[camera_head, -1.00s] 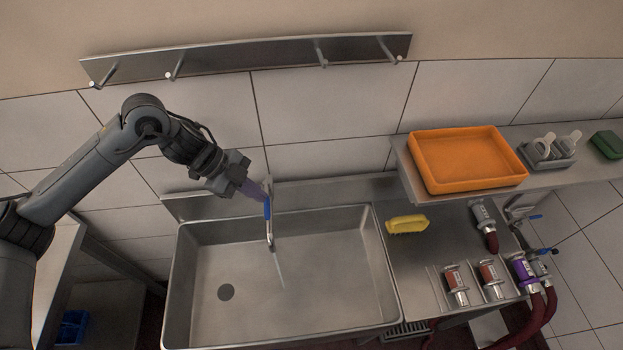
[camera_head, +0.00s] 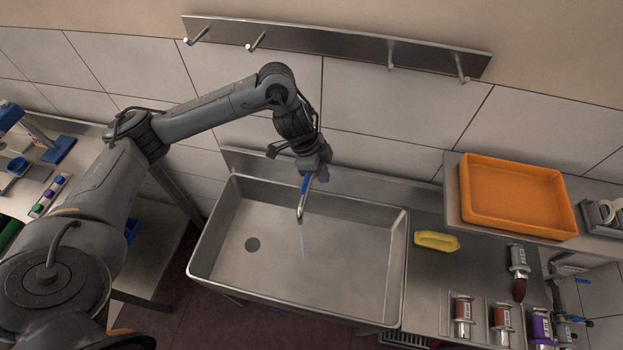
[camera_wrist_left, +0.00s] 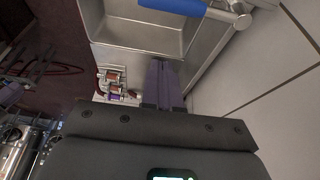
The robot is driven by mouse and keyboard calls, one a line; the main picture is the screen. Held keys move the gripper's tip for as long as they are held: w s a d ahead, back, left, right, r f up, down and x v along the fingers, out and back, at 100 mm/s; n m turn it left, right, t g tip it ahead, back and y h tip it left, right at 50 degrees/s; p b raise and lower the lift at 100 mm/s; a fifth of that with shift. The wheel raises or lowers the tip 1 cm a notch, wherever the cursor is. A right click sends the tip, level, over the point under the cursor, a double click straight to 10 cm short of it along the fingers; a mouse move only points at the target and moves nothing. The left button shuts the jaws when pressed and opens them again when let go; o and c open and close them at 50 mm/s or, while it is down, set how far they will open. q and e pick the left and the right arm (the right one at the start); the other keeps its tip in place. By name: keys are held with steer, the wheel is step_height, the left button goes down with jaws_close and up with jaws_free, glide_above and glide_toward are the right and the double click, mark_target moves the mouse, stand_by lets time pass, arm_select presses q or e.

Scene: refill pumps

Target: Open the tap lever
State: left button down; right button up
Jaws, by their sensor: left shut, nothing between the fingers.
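The tap (camera_head: 300,207) stands at the back of the sink with its blue lever (camera_head: 305,185) on top. In the left wrist view the blue lever (camera_wrist_left: 174,5) and the metal tap body (camera_wrist_left: 237,14) show at the top edge. My left gripper (camera_head: 322,176) is just right of the lever, with its purple fingers shut and empty. The shut fingertips (camera_wrist_left: 164,72) also show in the left wrist view, apart from the lever there. My right gripper is not in view.
The steel sink (camera_head: 225,225) is otherwise empty. An orange tray (camera_head: 515,195) sits on the raised shelf. A hook rail (camera_head: 335,42) is on the wall above.

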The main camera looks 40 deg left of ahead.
arm_select(q)
steer(key=f, duration=0.1)
steer(key=s+a+f, duration=0.1)
steer(key=a+f, duration=0.1)
steer(key=shift+s+a+f, duration=0.2)
steer(key=shift+s+f, duration=0.1)
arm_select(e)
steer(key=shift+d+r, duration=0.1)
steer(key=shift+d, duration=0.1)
arm_select(q)
steer(key=shift+a, duration=0.1)
